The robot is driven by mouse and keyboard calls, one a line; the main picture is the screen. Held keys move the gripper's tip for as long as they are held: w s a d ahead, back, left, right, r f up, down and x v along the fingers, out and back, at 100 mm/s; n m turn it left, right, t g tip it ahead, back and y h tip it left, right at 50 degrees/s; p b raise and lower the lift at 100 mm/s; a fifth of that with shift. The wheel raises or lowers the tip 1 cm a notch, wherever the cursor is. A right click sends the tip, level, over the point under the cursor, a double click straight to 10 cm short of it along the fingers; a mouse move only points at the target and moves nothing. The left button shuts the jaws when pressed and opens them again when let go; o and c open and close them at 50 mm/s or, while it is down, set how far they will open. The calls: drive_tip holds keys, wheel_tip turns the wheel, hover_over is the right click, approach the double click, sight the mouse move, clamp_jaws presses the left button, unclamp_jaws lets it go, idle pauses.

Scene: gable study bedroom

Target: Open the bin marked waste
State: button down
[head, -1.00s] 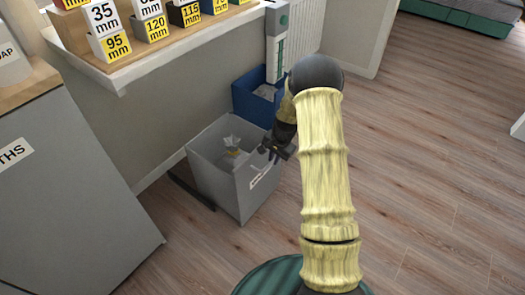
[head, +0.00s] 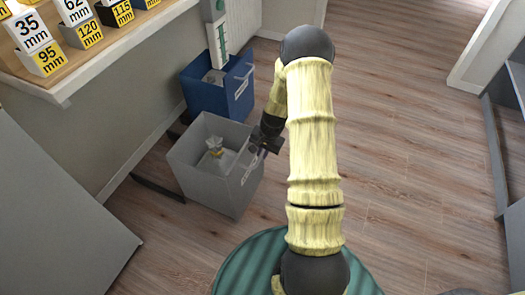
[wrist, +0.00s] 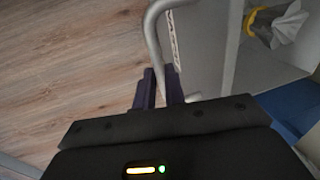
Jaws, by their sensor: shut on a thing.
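The grey open-topped bin (head: 207,190) stands out from the wall under the shelf, with crumpled paper inside. A white label is on its front face; in the wrist view the label (wrist: 173,40) is partly readable as waste. A grey bar handle (wrist: 152,32) runs along that face. My gripper (head: 260,148) is at the bin's front, near its upper edge. In the wrist view my gripper's dark fingers (wrist: 158,88) are shut on the handle. The exact contact is partly hidden by the gripper body.
A blue bin (head: 236,88) stands just behind the grey bin. The wooden floor (head: 400,150) to the right is clear. Shelving (head: 505,130) stands at far right.

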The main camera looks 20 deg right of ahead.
drive_tip(key=c, duration=1.5)
unclamp_jaws()
drive_tip(key=shift+a, duration=0.1)
drive_tip(key=shift+r, duration=0.1)
drive_tip(key=s+r+p, duration=0.1)
drive_tip(key=r+p, duration=0.1)
drive_tip(key=r, duration=0.3)
drive_tip(key=d+r+p, duration=0.1)
drive_tip(key=r+p, duration=0.1)
drive_tip(key=r, duration=0.4)
drive_tip(key=s+d+r+p, duration=0.1)
drive_tip(key=r+p, duration=0.1)
drive_tip(key=r, duration=0.4)
drive_tip(key=shift+s+d, duration=0.1)
drive_tip(key=shift+s, duration=0.2)
drive_tip(key=shift+f, duration=0.1)
